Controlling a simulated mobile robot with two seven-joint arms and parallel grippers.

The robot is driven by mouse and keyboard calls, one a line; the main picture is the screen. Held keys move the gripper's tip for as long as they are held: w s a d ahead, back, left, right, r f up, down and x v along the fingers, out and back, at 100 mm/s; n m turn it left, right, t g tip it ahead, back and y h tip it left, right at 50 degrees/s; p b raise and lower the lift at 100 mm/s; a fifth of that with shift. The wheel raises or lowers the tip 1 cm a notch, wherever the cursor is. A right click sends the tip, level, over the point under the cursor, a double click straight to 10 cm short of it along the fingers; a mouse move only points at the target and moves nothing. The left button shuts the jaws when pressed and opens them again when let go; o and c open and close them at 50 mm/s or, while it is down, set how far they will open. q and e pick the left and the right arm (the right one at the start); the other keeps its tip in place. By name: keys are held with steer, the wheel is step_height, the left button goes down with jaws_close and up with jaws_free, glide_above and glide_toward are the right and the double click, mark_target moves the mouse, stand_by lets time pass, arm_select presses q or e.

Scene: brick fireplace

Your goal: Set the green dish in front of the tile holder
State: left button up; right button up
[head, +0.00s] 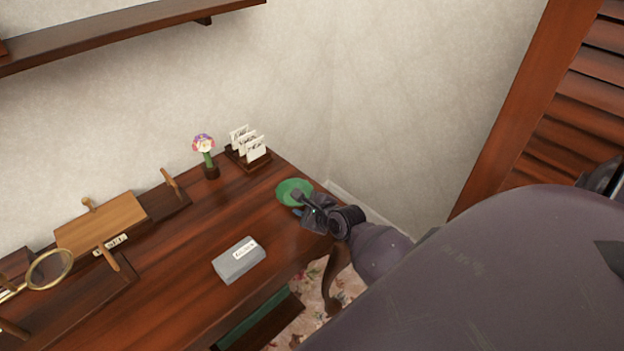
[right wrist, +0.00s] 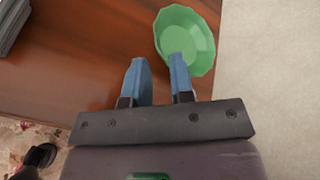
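The green dish (head: 290,187) rests on the dark wooden desk near its right end, to the lower right of the tile holder and apart from it. The tile holder (head: 249,165) is a dark wooden rack with several white tiles standing in it. My right gripper (head: 298,204) is at the dish's near side. In the right wrist view its two blue fingers (right wrist: 158,59) are apart. One finger overlaps the near part of the faceted dish (right wrist: 190,35), and the other is outside its rim. Contact cannot be told. My left gripper is out of view.
A grey box (head: 238,262) lies on the desk (head: 190,275). A wooden stand (head: 100,222) and magnifying glass (head: 50,269) are at left. The wall (head: 400,120) is close on the right.

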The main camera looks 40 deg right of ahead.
steer(key=v, duration=0.3)
steer(key=shift+s+r, duration=0.2)
steer(key=shift+s, duration=0.35)
steer(key=s+a+f+n, duration=0.1)
steer(key=s+a+n, duration=0.2)
steer(key=n, duration=0.6)
steer(key=s+a+f+n+h, duration=0.1)
steer(key=s+a+n, duration=0.2)
steer(key=s+n, duration=0.5)
steer(key=s+a+f+n+g, duration=0.1)
steer(key=s+a+n, duration=0.2)
steer(key=n, duration=0.8)
steer(key=s, duration=0.2)
steer(key=shift+s+f, duration=0.25)
steer(key=shift+s, duration=0.05)
